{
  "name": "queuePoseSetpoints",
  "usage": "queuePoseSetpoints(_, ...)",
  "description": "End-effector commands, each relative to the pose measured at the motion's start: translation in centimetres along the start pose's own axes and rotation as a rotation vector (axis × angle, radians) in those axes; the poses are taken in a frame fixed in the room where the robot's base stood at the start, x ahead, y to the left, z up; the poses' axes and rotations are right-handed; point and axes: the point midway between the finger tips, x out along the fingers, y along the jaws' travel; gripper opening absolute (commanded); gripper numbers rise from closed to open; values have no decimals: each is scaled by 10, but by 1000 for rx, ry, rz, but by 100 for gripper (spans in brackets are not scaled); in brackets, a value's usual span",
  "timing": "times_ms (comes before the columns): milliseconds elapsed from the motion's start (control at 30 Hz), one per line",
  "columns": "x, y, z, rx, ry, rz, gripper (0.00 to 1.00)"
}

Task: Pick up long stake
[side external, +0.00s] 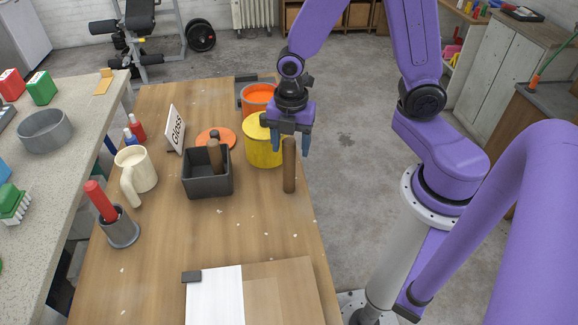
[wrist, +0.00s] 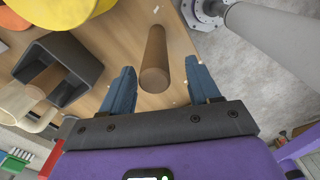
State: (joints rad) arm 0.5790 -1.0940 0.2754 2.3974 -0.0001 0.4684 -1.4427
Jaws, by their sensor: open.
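The long stake (side external: 289,166) is a brown wooden cylinder standing upright near the right edge of the wooden table. In the wrist view the stake (wrist: 154,58) shows between the two blue fingers, its near end close to the gripper. My gripper (side external: 291,148) is open, with its fingertips around the height of the stake's top. In the wrist view the fingers (wrist: 158,82) stand apart on either side of the stake, with gaps visible. A second, shorter brown stake (side external: 214,155) leans in a dark square box (side external: 207,184).
A yellow pot (side external: 262,146) stands just behind and left of the stake, with an orange pot (side external: 258,95) beyond. A cream mug (side external: 137,168), a "Gloss" sign (side external: 176,131) and a grey cup (side external: 121,230) stand further left. The table's right edge is close; its front holds a white sheet (side external: 215,296).

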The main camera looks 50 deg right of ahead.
Motion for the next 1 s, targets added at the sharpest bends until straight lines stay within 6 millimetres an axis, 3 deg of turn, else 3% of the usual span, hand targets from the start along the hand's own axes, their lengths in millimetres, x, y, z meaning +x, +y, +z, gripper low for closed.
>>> queuePoseSetpoints(433, 44, 4, -2, -1, 0, -3, 61)
queuePoseSetpoints(800, 50, 5, -2, 0, 0, 0, 61)
queuePoseSetpoints(833, 50, 5, -2, 0, 0, 0, 58)
queuePoseSetpoints(867, 50, 5, -2, 0, 0, 0, 48)
queuePoseSetpoints(1000, 50, 5, -2, 0, 0, 0, 3)
